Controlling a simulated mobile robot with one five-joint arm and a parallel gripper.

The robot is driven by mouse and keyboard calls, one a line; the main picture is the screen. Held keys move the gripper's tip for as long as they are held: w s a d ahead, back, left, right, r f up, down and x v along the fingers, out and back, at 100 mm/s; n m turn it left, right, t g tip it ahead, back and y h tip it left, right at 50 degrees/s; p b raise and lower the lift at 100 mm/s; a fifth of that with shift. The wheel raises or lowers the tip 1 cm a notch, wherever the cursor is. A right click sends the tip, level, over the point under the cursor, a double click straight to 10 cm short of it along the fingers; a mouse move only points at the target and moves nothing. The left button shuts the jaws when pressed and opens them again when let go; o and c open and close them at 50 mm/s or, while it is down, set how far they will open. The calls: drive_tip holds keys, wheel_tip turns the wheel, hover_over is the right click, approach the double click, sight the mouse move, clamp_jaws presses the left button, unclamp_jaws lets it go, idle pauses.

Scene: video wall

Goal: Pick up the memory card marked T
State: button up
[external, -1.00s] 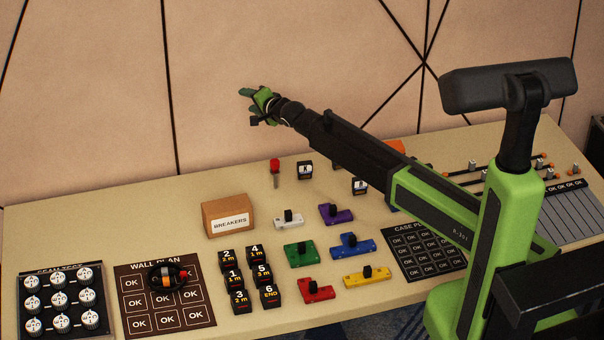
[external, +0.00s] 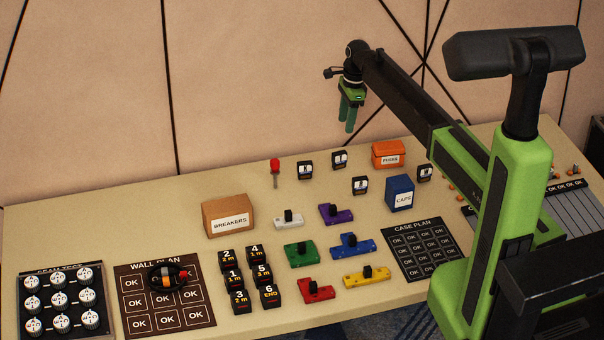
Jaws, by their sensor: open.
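Several small black cards with white labels stand on the table: one at the left (external: 305,170), one at the back (external: 339,160), one nearer the front (external: 360,185) and one at the right (external: 424,173). Their markings are too small to read, so I cannot tell which is T. My gripper (external: 347,122) is open and empty, with its green fingers pointing down. It appears in the picture above the back card, clear of the table.
An orange box (external: 389,154) and a blue box (external: 400,194) stand among the cards. A red-topped screwdriver-like tool (external: 275,172) stands to the left. A brown box (external: 228,216), coloured blocks (external: 301,254) and black number cubes (external: 250,277) lie towards the front.

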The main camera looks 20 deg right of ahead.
sight(340, 152)
drive_tip(key=f+b, duration=0.4)
drive_tip(key=f, duration=0.1)
drive_tip(key=a+f+b, duration=0.1)
drive_tip(key=f+b, duration=0.3)
drive_tip(key=f, duration=0.1)
drive_tip(key=f+b, duration=0.4)
drive_tip(key=b, duration=0.1)
drive_tip(key=shift+w+a+f, duration=0.15)
drive_tip(key=shift+a+f, duration=0.25)
drive_tip(key=shift+r, duration=0.2)
drive_tip(key=shift+c, duration=0.5)
clamp_jaws()
